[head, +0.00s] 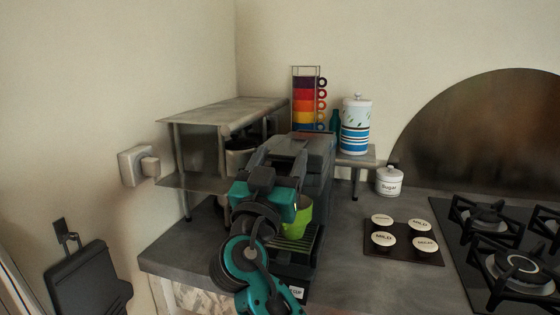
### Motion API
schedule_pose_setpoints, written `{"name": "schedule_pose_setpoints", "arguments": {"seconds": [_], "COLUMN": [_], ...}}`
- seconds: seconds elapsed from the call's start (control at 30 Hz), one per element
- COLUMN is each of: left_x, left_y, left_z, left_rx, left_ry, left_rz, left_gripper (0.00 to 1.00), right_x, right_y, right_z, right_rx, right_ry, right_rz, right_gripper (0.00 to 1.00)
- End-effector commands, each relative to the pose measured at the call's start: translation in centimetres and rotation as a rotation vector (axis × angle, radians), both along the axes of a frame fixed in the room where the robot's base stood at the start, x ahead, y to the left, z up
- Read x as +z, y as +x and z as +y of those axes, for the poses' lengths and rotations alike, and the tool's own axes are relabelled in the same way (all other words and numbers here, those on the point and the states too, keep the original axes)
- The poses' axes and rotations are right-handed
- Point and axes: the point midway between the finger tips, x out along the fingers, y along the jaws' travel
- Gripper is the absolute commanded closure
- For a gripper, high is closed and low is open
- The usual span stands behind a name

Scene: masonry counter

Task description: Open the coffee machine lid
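The dark grey coffee machine (318,178) stands on the counter just right of the metal shelf. Its lid (306,142) is at the top and looks down, lying flat. A green cup (304,217) sits in the machine's front, above the dark drip tray (300,245), partly hidden by my arm. My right gripper (279,153), teal and black, is in front of the machine with its fingers pointing up and away at the lid's near edge. The fingers are spread, with nothing seen between them. Whether they touch the lid cannot be told. My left gripper is out of view.
A metal shelf (222,112) stands close on the left. A rack of coloured cups (307,98) and a striped canister (356,128) are behind. A sugar jar (390,181), a coaster board (402,250) and a gas hob (470,262) lie to the right.

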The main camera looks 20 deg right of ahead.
Motion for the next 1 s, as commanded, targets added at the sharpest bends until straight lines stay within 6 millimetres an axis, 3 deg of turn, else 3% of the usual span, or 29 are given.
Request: {"name": "schedule_pose_setpoints", "arguments": {"seconds": [0.07,0.67,1.0], "left_x": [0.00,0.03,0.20], "left_y": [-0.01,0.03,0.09], "left_z": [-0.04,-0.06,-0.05], "left_rx": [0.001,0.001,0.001], "left_ry": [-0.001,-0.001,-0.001], "left_rz": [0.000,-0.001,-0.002], "left_gripper": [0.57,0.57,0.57], "right_x": [0.01,0.05,0.56], "right_y": [0.00,0.00,0.03], "right_z": [0.00,-0.02,-0.79], "right_rx": [0.000,0.000,-0.001], "right_ry": [0.000,-0.001,-0.002], "right_rz": [0.000,-0.001,-0.004], "right_gripper": [0.42,1.00,1.00]}}
